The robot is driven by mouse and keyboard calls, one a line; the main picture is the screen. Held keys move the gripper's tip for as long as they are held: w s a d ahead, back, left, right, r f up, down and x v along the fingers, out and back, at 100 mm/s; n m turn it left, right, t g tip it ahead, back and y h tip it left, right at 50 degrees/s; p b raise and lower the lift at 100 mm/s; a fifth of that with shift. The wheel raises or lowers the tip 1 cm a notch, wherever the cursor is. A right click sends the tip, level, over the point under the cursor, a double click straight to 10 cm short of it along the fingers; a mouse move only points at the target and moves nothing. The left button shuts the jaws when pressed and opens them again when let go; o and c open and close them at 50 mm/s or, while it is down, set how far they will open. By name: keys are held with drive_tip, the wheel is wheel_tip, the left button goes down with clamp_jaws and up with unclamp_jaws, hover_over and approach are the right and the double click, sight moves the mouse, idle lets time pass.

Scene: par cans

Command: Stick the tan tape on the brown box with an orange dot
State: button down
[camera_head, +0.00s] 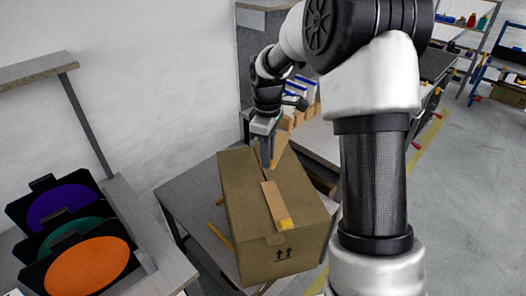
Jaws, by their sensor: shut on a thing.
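The brown box (243,200) stands on a grey table below my arm, with two dark up arrows on its near side. A tan strip (273,197) lies along its top towards the near edge, with an orange-yellow patch (286,224) at its near end. My gripper (266,155) points down at the far part of the box top. It is shut on a thin tan piece (281,146), seemingly the tan tape, beside its fingers. The view is too small to tell whether this piece touches the box.
Par cans with purple (62,205), green and orange (87,266) faces stand on the left bench. Yellow pieces (219,235) lie on the grey table (185,199) left of the box. My arm covers the right middle. A bench with several items stands behind.

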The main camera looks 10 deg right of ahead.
drive_tip(key=w+n, duration=0.1)
drive_tip(key=n, duration=0.1)
drive_tip(key=w+n, duration=0.2)
drive_tip(key=w+f+n+b, duration=0.1)
drive_tip(key=w+n, duration=0.1)
drive_tip(key=n, duration=0.1)
drive_tip(key=shift+d+f, duration=0.1)
drive_tip(key=shift+d, duration=0.25)
drive_tip(key=shift+f+b, duration=2.8)
drive_tip(key=shift+f, duration=1.2)
drive_tip(key=shift+s+f, duration=0.1)
drive_tip(key=shift+f, duration=0.5)
drive_tip(key=c, duration=1.7)
unclamp_jaws()
drive_tip(key=shift+r, duration=0.1)
